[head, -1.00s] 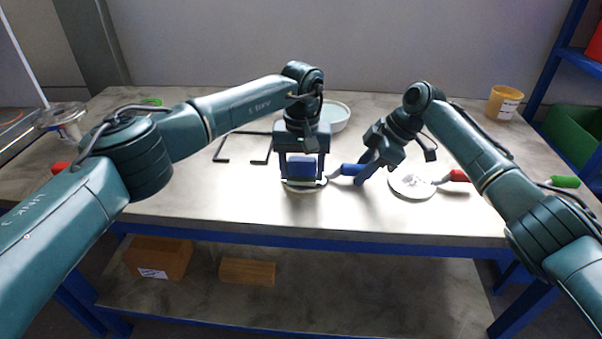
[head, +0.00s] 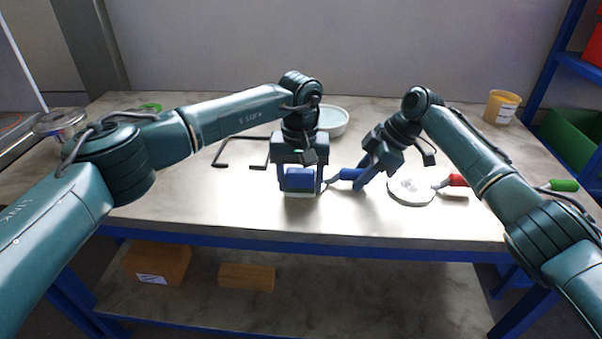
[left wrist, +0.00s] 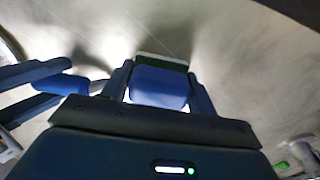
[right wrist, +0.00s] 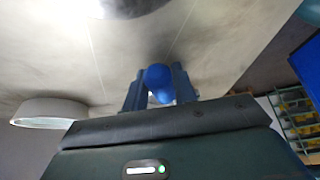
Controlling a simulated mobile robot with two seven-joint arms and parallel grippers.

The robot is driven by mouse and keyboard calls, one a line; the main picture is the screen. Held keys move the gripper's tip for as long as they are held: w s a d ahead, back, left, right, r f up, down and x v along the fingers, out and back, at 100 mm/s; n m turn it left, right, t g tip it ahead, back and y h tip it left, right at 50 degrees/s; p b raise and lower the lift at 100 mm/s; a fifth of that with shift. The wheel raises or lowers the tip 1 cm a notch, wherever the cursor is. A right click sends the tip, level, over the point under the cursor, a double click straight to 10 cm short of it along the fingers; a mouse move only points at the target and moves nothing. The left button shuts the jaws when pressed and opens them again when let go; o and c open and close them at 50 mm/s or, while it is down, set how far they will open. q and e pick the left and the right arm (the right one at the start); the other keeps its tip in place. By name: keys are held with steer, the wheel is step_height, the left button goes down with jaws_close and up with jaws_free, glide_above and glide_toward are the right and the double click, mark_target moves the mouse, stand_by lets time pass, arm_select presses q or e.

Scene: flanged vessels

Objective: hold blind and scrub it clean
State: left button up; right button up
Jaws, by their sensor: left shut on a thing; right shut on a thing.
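My left gripper (head: 301,188) is shut on a brush with a blue block back (head: 299,178) and a green underside. In the left wrist view the brush (left wrist: 160,86) sits between the fingers, its green edge (left wrist: 163,60) showing beyond the block. My right gripper (head: 364,181) is shut on a blue handle (head: 350,174), just to the right of the brush. This handle also shows between the fingers in the right wrist view (right wrist: 158,80). The handle's neck points left towards the brush. The blind's disc is hidden under the brush and left gripper, so contact cannot be told.
A pale disc with grey marks (head: 412,190) and a red handle (head: 457,180) lies right of my right gripper. A green handle (head: 563,185) lies farther right. Behind are a pale bowl (head: 333,121), a black wire frame (head: 240,165) and a yellow tub (head: 502,107). The table front is clear.

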arm_select(q)
steer(key=shift+s, duration=1.95)
steer(key=shift+r, duration=0.15)
steer(key=shift+r, duration=2.95)
step_height(320, 180, up, 3)
